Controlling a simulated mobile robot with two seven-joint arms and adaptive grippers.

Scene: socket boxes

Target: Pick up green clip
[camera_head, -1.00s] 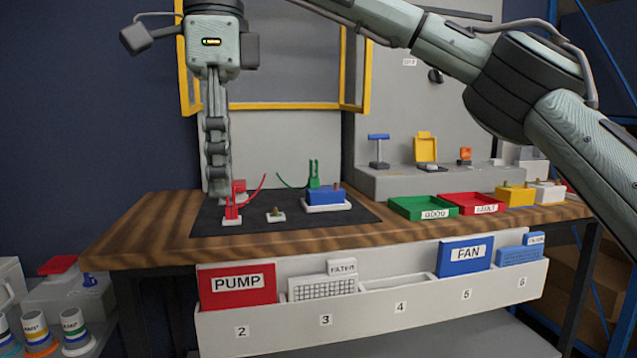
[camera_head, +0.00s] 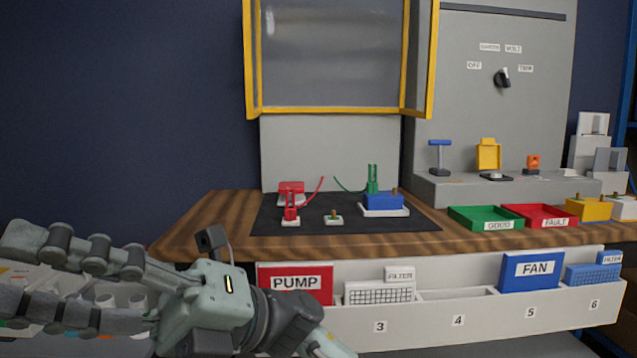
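The green clip (camera_head: 372,179) stands upright at the back left of the blue box (camera_head: 383,202) on the dark mat. A thin green wire curves from it to the left. Whether it touches the box cannot be told. A gripper (camera_head: 12,274) that I take for my right one is at the lower left, in front of and below the table edge. Its two jointed fingers point left, spread apart and empty. It is far from the clip. My other gripper is out of view.
A red clip (camera_head: 291,208) with a red wire and a small brass-topped piece (camera_head: 334,218) are left of the blue box. Green (camera_head: 461,216) and red (camera_head: 512,214) trays lie right. A yellow-framed raised panel (camera_head: 336,110) is behind. Numbered bins (camera_head: 457,322) line the front.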

